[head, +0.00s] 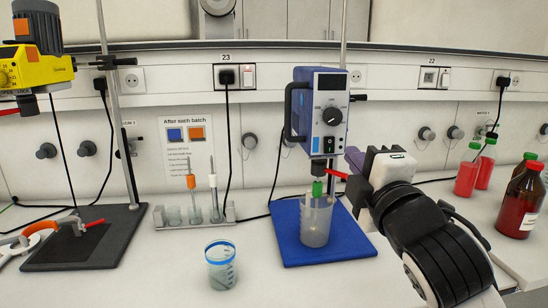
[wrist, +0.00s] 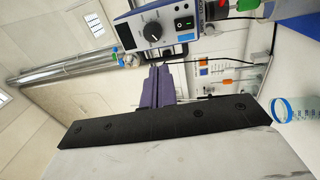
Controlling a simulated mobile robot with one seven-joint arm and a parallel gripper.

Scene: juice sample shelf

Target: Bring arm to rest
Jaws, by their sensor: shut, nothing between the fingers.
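My gripper (head: 353,158) has purple fingers, and it is raised just right of the blue overhead stirrer (head: 327,112) in the head view. The fingers are together with nothing between them. In the wrist view the closed purple fingers (wrist: 158,82) show in the middle, pointing toward the stirrer (wrist: 158,28). My arm comes in from the right and hides part of the bench and the right side of the blue mat (head: 290,240).
A clear beaker (head: 316,222) stands on the mat under the stirrer. A blue-rimmed beaker (head: 221,268) stands in front. A probe rack (head: 193,219) and yellow stirrer (head: 36,68) are left. A brown bottle (head: 521,200) and red containers (head: 466,178) are right. Free bench lies front left.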

